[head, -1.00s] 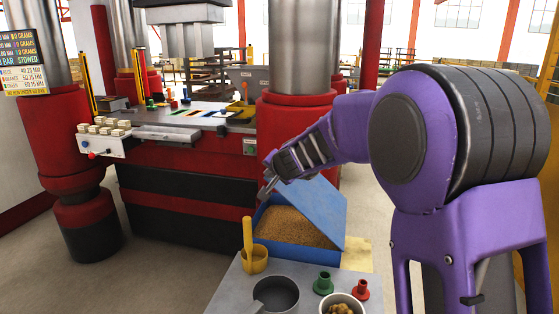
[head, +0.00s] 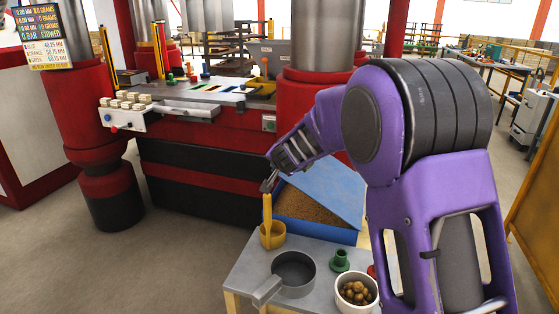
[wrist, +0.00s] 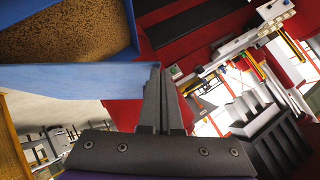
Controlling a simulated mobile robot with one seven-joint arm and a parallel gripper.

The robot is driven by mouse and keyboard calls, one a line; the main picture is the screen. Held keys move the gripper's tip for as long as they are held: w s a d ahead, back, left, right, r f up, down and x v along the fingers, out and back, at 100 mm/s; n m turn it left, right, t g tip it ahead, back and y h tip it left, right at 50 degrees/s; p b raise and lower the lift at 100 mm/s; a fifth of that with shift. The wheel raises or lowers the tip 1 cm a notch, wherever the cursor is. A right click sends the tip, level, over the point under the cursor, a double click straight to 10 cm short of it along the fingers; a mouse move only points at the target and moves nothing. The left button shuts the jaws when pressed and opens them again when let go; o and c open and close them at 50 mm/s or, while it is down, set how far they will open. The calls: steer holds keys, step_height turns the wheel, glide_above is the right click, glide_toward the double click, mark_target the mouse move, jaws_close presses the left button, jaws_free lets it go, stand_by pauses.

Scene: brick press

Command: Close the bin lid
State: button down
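The blue bin (head: 330,236) holds brown granules (head: 310,207) and stands behind the small grey table. Its blue lid (head: 335,185) is open and slants over the bin's right and back side. My gripper (head: 268,184) is just left of the lid's upper left part, above the yellow scoop handle. In the wrist view my gripper's fingers (wrist: 162,100) are close together, with nothing seen between them. A light blue panel (wrist: 70,80) ends beside the fingers; I cannot tell whether they touch. The granules (wrist: 60,30) show at upper left there.
The grey table (head: 245,262) holds a yellow scoop cup (head: 272,236), a grey pan (head: 293,272), a green funnel-like piece (head: 340,261) and a white bowl (head: 357,290) of brown lumps. The red press (head: 200,165) stands behind on the left. Floor is clear at left.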

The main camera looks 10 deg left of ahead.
steer(key=shift+w+a+f+b, duration=0.1)
steer(key=shift+a+f+b, duration=0.1)
steer(key=shift+a+f, duration=0.4)
steer(key=shift+w+a+f+b, duration=0.15)
steer(key=shift+a+f, duration=0.1)
steer(key=shift+f, duration=0.6)
steer(key=shift+a+f+b, duration=0.2)
steer(key=shift+a+f, duration=0.25)
steer(key=shift+f, duration=0.25)
